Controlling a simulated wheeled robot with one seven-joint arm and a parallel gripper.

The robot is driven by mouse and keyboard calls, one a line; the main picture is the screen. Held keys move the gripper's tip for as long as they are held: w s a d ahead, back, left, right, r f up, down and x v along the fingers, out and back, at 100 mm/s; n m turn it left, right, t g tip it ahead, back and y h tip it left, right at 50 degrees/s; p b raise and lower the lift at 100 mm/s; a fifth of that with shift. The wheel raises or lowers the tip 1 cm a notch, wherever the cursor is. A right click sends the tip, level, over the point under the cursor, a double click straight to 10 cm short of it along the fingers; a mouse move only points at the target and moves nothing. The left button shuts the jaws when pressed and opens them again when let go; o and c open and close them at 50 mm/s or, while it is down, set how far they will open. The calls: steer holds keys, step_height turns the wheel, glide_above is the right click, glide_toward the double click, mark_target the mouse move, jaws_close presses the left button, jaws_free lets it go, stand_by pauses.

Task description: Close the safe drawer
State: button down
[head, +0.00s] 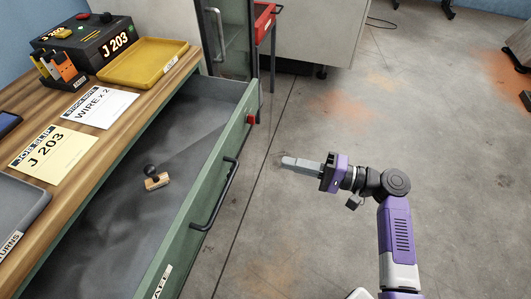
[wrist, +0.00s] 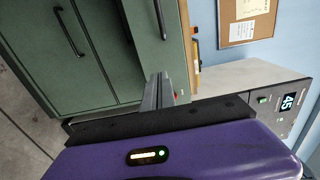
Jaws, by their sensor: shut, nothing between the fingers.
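The safe drawer (head: 222,160) is pulled well out from under the wooden bench. It has a green front with a black bar handle (head: 217,194), and its label is partly cut off at the bottom of the head view. A small stamp-like thing with a wooden base and dark knob (head: 156,180) lies inside on the grey floor of the drawer. My gripper (head: 284,162) is shut and empty, in front of the drawer and to the right of its handle, apart from it. In the wrist view the shut fingers (wrist: 158,92) point toward green furniture fronts.
The bench top (head: 135,103) holds a yellow tray (head: 143,64), a black J 203 box (head: 88,42), paper cards and a grey tray (head: 15,215). A red cart (head: 264,22) stands beyond the drawer. The floor to the right is mostly clear.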

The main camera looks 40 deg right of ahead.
mark_target(232, 149)
steer(key=x, duration=1.3)
steer(key=shift+w+a, duration=0.15)
steer(key=shift+w, duration=0.05)
steer(key=b+x, duration=0.6)
steer(key=x, duration=1.3)
steer(key=shift+w+a+f+b, duration=0.15)
steer(key=shift+w+a+b, duration=0.1)
steer(key=shift+w+b, duration=0.1)
steer(key=shift+w+a, duration=0.15)
steer(key=shift+w, duration=0.05)
steer(key=shift+w+a+r, duration=0.15)
steer(key=shift+w+r, duration=0.05)
steer(key=shift+r, duration=0.05)
steer(key=shift+a, duration=0.15)
